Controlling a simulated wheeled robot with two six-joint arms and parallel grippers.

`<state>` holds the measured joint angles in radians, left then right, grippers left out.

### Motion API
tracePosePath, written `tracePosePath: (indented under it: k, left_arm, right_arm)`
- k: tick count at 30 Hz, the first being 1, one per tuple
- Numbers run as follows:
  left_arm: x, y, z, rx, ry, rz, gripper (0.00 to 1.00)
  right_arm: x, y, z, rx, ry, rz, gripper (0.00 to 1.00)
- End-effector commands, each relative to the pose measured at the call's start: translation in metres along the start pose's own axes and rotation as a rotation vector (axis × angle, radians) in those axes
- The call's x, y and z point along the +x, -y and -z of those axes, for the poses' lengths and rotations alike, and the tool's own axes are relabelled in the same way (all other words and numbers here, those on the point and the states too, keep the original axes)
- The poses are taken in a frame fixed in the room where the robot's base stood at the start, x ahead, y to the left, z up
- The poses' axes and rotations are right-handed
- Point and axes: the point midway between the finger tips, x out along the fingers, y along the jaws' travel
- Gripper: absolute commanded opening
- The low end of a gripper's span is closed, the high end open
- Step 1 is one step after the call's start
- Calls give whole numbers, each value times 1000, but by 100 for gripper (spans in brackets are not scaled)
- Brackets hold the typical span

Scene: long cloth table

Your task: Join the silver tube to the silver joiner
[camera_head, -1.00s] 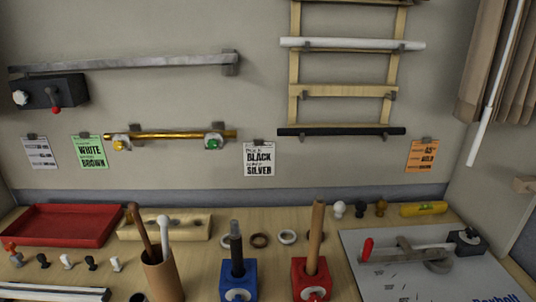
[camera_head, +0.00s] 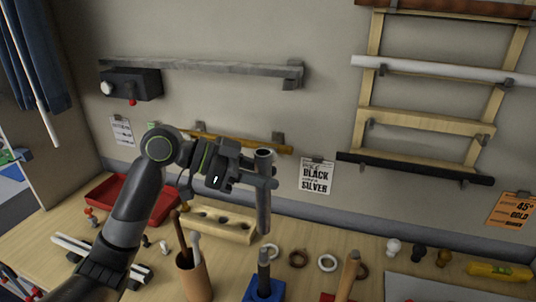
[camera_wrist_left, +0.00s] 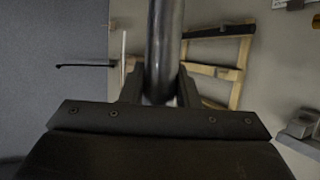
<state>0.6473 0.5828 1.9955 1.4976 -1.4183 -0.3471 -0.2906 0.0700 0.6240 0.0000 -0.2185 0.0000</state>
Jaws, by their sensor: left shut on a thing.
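My left gripper (camera_head: 266,182) is shut on the silver tube (camera_head: 264,212), a grey metal tube held upright in front of the wall. In the left wrist view the tube (camera_wrist_left: 163,45) stands between the two fingers. Below it, a blue clamp block (camera_head: 262,290) on the table holds a dark grey upright piece (camera_head: 264,268) with a narrower top, which looks like the joiner. The tube's lower end is above this piece, with a small gap between them in the picture. How far apart they are in depth I cannot tell. My right gripper is not in view.
A brown rod (camera_head: 347,275) stands upright to the right of the blue block. A cup (camera_head: 194,278) with sticks stands to its left. A wooden holed block (camera_head: 220,222) and red tray (camera_head: 112,192) are at back left.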

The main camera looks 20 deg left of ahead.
Motion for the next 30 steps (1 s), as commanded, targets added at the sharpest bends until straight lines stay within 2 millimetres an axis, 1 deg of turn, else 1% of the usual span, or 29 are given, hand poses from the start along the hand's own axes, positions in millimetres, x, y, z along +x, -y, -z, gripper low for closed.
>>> tracePosePath:
  k: [1,5,14,20,30]
  left_arm:
    - [-1,0,4,3,-1,-5,0]
    - [-2,0,4,4,-1,-8,0]
    - [-3,0,5,4,-1,-6,0]
    - [2,0,-6,3,-2,-6,0]
    - [14,0,-35,2,-2,-6,0]
  right_arm:
    - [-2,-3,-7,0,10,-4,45]
    - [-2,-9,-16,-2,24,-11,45]
    - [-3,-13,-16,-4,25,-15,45]
    - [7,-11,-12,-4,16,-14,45]
    - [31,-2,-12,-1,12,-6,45]
